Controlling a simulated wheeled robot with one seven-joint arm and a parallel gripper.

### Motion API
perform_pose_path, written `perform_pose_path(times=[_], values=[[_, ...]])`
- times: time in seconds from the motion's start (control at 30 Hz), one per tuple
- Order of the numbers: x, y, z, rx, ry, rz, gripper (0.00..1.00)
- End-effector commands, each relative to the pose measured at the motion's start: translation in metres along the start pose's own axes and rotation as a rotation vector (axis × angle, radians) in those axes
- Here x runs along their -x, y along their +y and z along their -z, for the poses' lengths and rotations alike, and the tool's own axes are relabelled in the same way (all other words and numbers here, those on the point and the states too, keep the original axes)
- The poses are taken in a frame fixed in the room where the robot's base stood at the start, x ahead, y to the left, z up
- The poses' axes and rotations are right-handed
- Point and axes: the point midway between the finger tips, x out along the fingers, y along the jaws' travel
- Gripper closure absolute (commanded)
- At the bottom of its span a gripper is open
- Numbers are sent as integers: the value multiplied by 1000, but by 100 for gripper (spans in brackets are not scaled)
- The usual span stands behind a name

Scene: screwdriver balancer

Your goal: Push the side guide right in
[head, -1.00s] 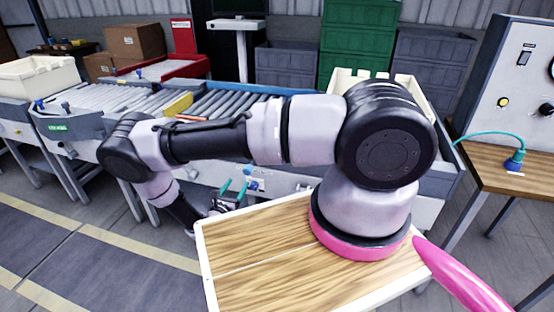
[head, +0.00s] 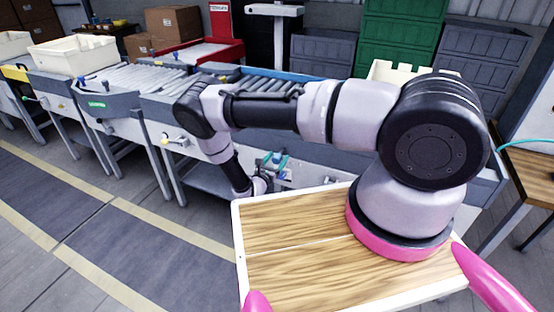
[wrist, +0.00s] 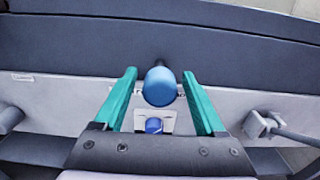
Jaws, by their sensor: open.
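A round blue knob (wrist: 159,87) on a dark rod sticks out from the grey side of the conveyor in the wrist view; I take it for the side guide's handle. A smaller blue knob (wrist: 153,125) on a pale plate sits below it. My gripper (wrist: 160,82) is open, its two green fingers left and right of the larger knob with gaps on both sides. Whether the knob is between the tips in depth, I cannot tell. In the head view my gripper (head: 274,160) is close to the conveyor's side, and the knob is hard to make out there.
The roller conveyor (head: 135,78) runs along the back. In the wrist view a grey lever (wrist: 258,124) stands to the right and a dark round fitting (wrist: 10,118) to the left. Grey and green crates (head: 400,45) stand behind. The floor at left is clear.

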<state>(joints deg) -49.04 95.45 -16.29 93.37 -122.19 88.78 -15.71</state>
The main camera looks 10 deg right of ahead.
Motion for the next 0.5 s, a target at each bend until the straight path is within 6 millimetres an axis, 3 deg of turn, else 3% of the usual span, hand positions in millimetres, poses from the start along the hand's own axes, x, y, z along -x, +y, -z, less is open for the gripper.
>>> perform_pose_path(times=[0.2,0.4,0.5], values=[[0,0,0,0,0,0,28],[0,0,0,0,0,0,100],[0,0,0,0,0,0,100]])
